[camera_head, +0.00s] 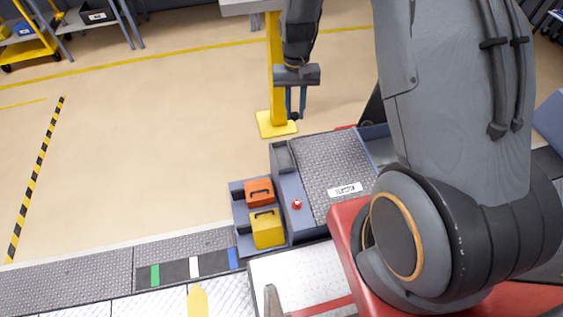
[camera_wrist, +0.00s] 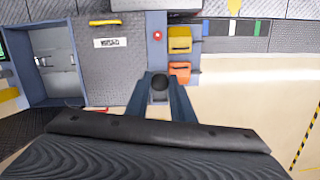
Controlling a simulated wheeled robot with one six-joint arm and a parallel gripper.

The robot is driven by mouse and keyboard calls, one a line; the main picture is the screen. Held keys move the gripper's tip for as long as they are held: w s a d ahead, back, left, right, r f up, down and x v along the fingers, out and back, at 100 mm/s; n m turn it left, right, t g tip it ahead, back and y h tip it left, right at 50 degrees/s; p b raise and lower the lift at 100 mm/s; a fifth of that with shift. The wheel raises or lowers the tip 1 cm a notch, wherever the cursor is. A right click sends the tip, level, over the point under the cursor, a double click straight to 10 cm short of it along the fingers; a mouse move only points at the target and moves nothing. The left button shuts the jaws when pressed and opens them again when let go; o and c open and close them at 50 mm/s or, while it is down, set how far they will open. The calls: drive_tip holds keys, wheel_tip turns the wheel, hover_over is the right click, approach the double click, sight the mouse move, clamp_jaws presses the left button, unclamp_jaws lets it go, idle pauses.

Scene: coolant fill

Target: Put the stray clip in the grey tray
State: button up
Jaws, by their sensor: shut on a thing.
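My gripper (camera_head: 295,112) hangs pointing down in front of the yellow post, above and beyond the far edge of the workbench. Its fingers are shut on a small dark piece, which I take to be the clip (camera_wrist: 160,82); it looks round and black in the wrist view, between the fingertips (camera_wrist: 160,92). In the head view it is only a dark spot at the fingertips. A small grey tray (camera_head: 283,157) sits at the far left corner of the workbench, below the gripper in the picture and apart from it.
The workbench has a ribbed grey top (camera_head: 335,170), a white label and a red button (camera_head: 297,204). An orange case (camera_head: 259,192) and a yellow case (camera_head: 267,229) stand on its left. A recessed bin (camera_wrist: 50,65) lies at the other side. The yellow post (camera_head: 276,70) stands close behind my gripper. Open floor lies left.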

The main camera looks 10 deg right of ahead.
drive_tip(key=w+f+m+b, duration=0.4)
drive_tip(key=f+b, duration=0.9)
drive_tip(key=f, duration=0.1)
drive_tip(key=w+f+m+y+b, duration=0.1)
drive_tip(key=w+f+m+b, duration=0.2)
drive_tip(key=f+b, duration=1)
drive_tip(key=w+f+m+t+b, duration=0.1)
drive_tip(key=w+f+m+b, duration=0.3)
drive_tip(key=f+b, duration=0.9)
drive_tip(key=shift+w+d+f+m, duration=0.1)
drive_tip(key=shift+w+f, duration=0.25)
drive_tip(key=shift+w, duration=0.2)
drive_tip(key=shift+w+a+f+m, duration=0.1)
drive_tip(key=shift+w+f, duration=0.3)
drive_tip(key=shift+w, duration=0.2)
drive_tip(key=shift+w+d+f+m, duration=0.1)
drive_tip(key=shift+w+f, duration=0.25)
drive_tip(key=shift+w, duration=0.2)
drive_tip(key=shift+f, duration=0.15)
drive_tip(key=o, duration=1)
